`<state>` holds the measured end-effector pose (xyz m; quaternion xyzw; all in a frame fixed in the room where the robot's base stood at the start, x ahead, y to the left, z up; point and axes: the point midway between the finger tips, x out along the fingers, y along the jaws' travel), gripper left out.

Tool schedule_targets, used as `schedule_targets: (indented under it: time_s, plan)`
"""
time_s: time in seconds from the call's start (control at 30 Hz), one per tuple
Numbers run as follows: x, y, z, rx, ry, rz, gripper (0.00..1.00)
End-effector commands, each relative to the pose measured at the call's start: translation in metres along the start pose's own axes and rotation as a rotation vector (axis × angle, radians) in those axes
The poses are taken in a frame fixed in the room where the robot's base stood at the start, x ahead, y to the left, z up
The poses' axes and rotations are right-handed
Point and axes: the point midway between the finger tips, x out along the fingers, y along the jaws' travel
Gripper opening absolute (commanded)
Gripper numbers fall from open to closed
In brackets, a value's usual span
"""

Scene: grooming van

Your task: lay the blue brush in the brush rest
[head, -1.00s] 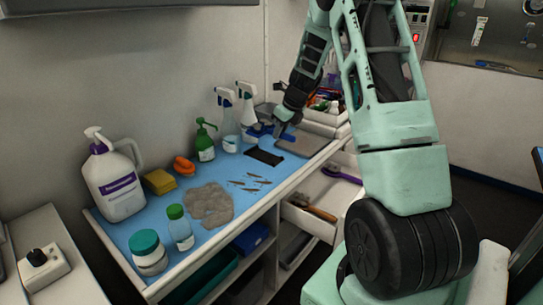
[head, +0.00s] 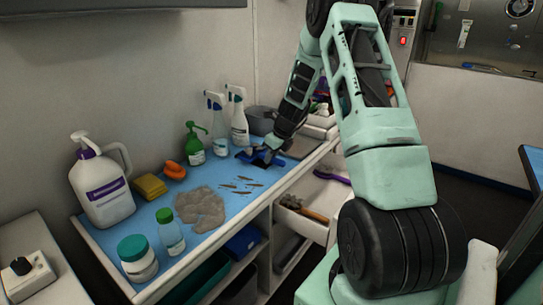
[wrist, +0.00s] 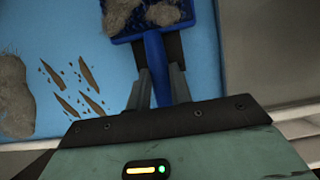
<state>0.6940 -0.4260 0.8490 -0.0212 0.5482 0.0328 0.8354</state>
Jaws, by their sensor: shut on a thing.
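The blue brush (wrist: 152,48) is held by its handle between the fingers of my gripper (wrist: 158,88). Its wide head points away from the gripper in the wrist view, with clumps of fur on it. The brush (head: 249,154) also shows in the head view, low over the blue table top at the gripper (head: 264,156). A dark flat piece (wrist: 173,46), perhaps the brush rest, shows partly beneath the handle in the wrist view. The brush and gripper cover much of it, and I cannot tell whether the brush touches it.
A fur mat (head: 201,208) and several thin brown scraps (head: 243,184) lie left of the gripper. Spray bottles (head: 238,122) and a green pump bottle (head: 194,147) stand behind. A grey flat piece (head: 299,147) is to the right. An open drawer (head: 301,224) juts out below.

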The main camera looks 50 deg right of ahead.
Motion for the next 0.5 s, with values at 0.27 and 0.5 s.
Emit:
schedule_targets:
  time_s: [0.27,0.5]
  plan:
    - [0.009,0.0,-0.004,0.0,0.001,0.0,0.0]
    - [0.012,0.001,-0.007,0.0,0.005,0.002,0.39]
